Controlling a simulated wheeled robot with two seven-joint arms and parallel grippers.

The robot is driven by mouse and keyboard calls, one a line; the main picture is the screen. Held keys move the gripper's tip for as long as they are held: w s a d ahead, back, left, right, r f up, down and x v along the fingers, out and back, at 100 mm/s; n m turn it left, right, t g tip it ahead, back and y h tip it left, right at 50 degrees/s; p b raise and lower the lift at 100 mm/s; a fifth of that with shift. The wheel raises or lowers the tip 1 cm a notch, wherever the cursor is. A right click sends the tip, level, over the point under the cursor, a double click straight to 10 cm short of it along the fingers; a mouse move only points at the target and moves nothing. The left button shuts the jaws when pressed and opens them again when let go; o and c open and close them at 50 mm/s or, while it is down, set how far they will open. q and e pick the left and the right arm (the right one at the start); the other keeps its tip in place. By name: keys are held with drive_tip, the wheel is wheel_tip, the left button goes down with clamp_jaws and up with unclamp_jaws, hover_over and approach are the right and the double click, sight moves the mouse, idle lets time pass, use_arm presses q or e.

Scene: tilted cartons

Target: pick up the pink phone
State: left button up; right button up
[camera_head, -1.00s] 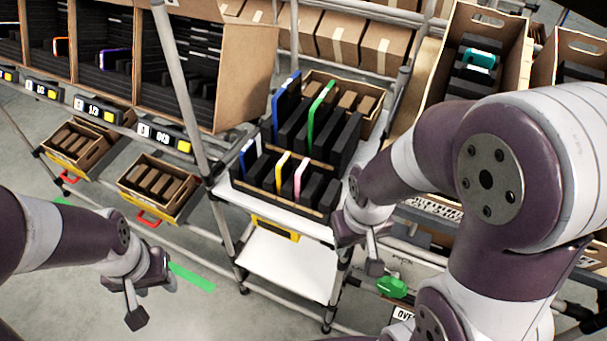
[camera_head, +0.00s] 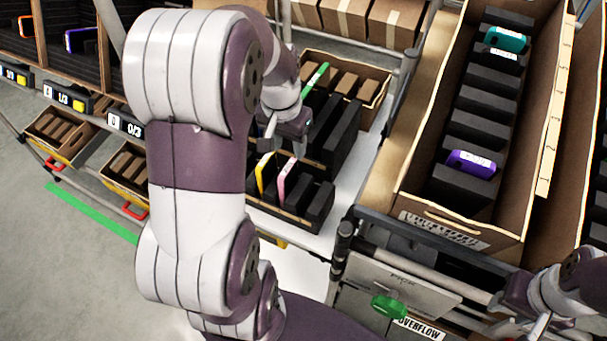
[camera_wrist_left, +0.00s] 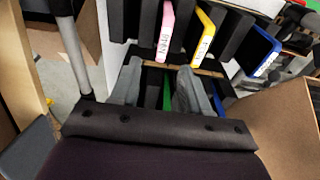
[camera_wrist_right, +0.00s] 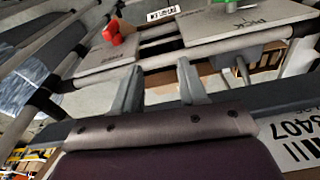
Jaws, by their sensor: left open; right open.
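The pink phone (camera_head: 286,178) stands upright in a black slotted rack on the white shelf, to the right of a yellow phone (camera_head: 264,172). In the left wrist view the pink phone (camera_wrist_left: 166,32) has a white label and stands beyond the fingertips. My left gripper (camera_head: 282,140) hangs just above and behind the pink and yellow phones, apart from them. Its two fingers are spread and empty in the left wrist view (camera_wrist_left: 166,75). My right gripper is open and empty in the right wrist view (camera_wrist_right: 160,75), away from the phones; in the head view its arm is at the lower right.
A green phone (camera_head: 315,78) stands in the rack behind. A blue phone (camera_wrist_left: 266,62) shows in the left wrist view. A tilted carton (camera_head: 408,190) at right holds teal (camera_head: 505,38) and purple (camera_head: 470,163) phones. My left arm hides part of the shelf.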

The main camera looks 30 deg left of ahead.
sight(286, 168)
use_arm(q)
drive_tip(key=s+f, duration=0.2)
drive_tip(key=f, duration=0.1)
drive_tip(key=shift+a, duration=0.1)
drive_tip(key=f, duration=0.2)
drive_tip(key=w+f+p, duration=0.1)
drive_tip(key=f, duration=0.2)
drive_tip(key=shift+w+f, duration=0.3)
drive_tip(key=shift+w, duration=0.05)
drive_tip(key=shift+s+f, duration=0.1)
drive_tip(key=shift+f, duration=0.25)
drive_tip(key=shift+s+a, duration=0.1)
drive_tip(key=c, duration=0.7)
clamp_jaws()
use_arm(e)
drive_tip(key=shift+s+r, duration=0.65)
drive_tip(key=shift+r, duration=0.2)
